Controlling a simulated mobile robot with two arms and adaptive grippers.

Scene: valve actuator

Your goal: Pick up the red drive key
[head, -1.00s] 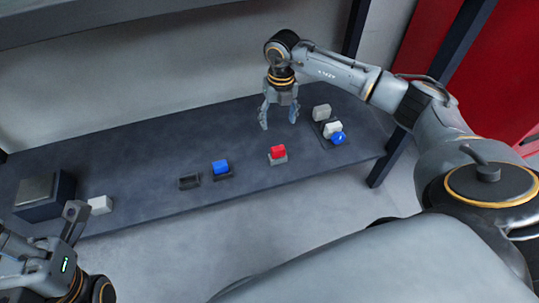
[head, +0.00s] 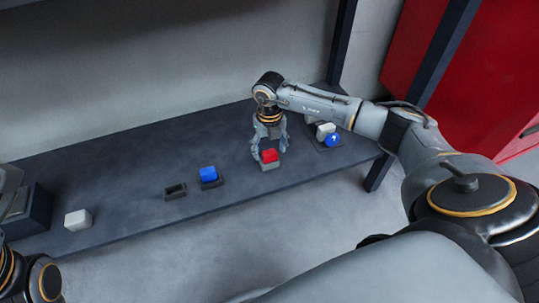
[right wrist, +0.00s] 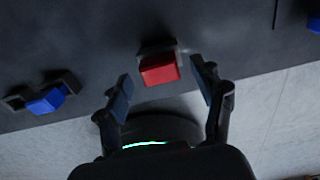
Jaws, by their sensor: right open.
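The red drive key (head: 269,156) sits on a small grey holder (head: 270,166) near the front edge of the dark shelf. My right gripper (head: 270,151) is open and points down over the key, its fingers on either side. In the right wrist view, the red key (right wrist: 160,69) lies just ahead of and between the open fingertips (right wrist: 163,79), apart from both. Part of its dark holder (right wrist: 157,45) shows behind it. My left gripper is not clearly shown; only parts of the left arm show at the left edge.
A blue key (head: 208,174) sits in a dark holder left of the red one, beside an empty dark holder (head: 175,191). A blue ball (head: 333,140) and white blocks (head: 325,130) stand to the right. A white block (head: 78,219) and dark box (head: 32,215) are at left.

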